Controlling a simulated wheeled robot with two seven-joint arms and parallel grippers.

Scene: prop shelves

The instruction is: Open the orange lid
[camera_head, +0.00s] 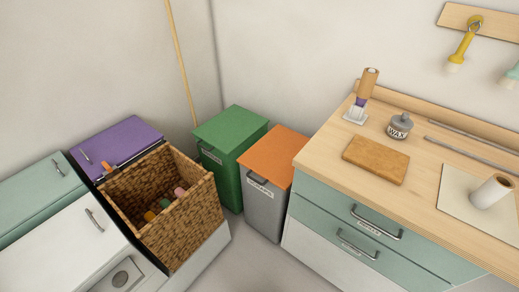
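The orange lid (274,155) sits flat and closed on a grey bin (263,209) in the middle of the head view. The bin has a dark handle and a white label on its front, just under the lid. It stands between a green bin and the wooden-topped counter. Neither of my grippers shows in this view.
A green bin (229,133) stands close on the left. A wicker basket (182,222) with colored items is further left, before a purple-topped unit (118,141). The counter (330,165) is close on the right. Some grey floor (262,265) is clear in front.

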